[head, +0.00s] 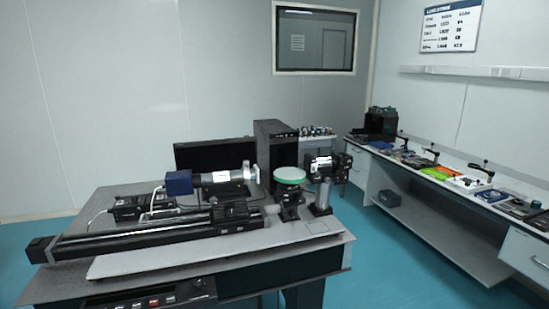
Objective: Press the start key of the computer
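A black computer tower (276,150) stands upright at the back of the optical table, near the middle of the view. A dark monitor (215,154) stands just to its left, partly hidden by the optical instruments in front. The lower part of the tower is also hidden behind instruments. The start key is too small to make out. My gripper is not in view.
The grey table (60,284) carries a long black rail (150,238), a blue-ended cylindrical instrument (215,179), a green disc on a mount (290,175) and a black device on a post (326,170). A side bench (440,185) runs along the right wall. Blue floor lies clear between.

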